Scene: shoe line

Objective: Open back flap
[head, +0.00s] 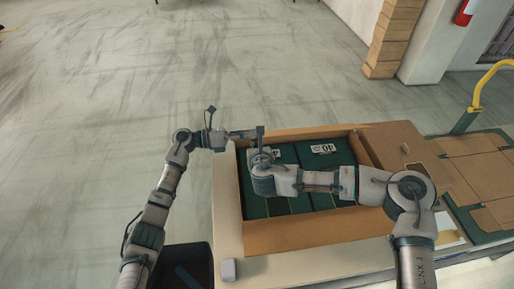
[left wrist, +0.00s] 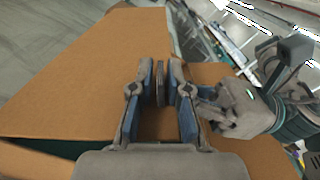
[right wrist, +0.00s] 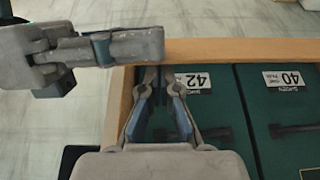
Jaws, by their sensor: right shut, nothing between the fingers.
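An open brown carton (head: 320,228) holds dark green shoe boxes (head: 325,152), labelled 40 and 42 in the right wrist view (right wrist: 283,79). A thin brown strip (head: 310,132) runs along its back edge. My left gripper (head: 250,133) lies sideways at the back left corner. In the left wrist view its fingers (left wrist: 160,75) stand slightly apart over brown cardboard (left wrist: 75,85), with a thin grey piece between them; its grip is unclear. My right gripper (right wrist: 156,75) is shut and empty by the back left inner corner, close to the left gripper.
A wide brown flap (head: 410,150) lies folded out on the right. More flat cardboard (head: 490,170) lies on a green surface with a yellow rail (head: 487,85) at far right. A pale table (head: 300,268) carries the carton. The floor (head: 110,70) behind is clear.

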